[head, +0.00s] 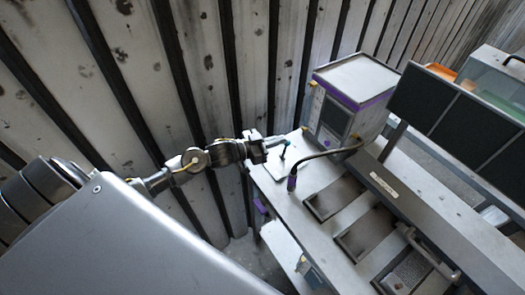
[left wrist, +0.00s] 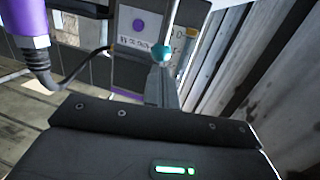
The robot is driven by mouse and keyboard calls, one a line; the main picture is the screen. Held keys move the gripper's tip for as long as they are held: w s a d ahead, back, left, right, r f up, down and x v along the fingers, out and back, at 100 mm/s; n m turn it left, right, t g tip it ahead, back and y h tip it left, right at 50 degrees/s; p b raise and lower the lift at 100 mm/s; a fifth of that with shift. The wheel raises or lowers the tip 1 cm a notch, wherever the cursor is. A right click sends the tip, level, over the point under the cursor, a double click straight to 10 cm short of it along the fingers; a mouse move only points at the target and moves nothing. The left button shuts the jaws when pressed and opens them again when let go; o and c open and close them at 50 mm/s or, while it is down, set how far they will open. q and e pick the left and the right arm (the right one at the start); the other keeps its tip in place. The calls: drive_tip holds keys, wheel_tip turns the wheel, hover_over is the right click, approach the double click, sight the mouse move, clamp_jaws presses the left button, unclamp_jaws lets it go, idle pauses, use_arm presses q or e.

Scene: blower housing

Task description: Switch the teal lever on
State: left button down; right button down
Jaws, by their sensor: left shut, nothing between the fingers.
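The teal lever (head: 285,144) stands at the near left corner of the bench, on a light plate (head: 272,163). Its teal part (left wrist: 161,53) also shows in the left wrist view, with a thin grey rod rising from it. My left gripper (head: 276,142) is shut and empty, close beside the lever at its left. In the left wrist view, its fingers (left wrist: 163,85) point toward the teal part, whose lower edge meets the fingertips in the picture. I cannot tell whether they touch. My right gripper is out of view.
A grey box with purple trim and a screen (head: 335,115) stands behind the lever. The bench (head: 318,235) has recessed dark panels. A corrugated wall (head: 205,85) stands behind my left arm.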

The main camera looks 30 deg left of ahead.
use_arm(q)
drive_tip(key=shift+x, duration=1.4)
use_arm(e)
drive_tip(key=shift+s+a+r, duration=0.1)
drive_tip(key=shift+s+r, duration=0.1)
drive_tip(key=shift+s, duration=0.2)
use_arm(q)
drive_tip(key=shift+w+a+r, duration=0.1)
drive_tip(key=shift+w+r, duration=0.05)
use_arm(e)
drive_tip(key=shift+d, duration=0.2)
use_arm(q)
drive_tip(key=shift+w, duration=0.1)
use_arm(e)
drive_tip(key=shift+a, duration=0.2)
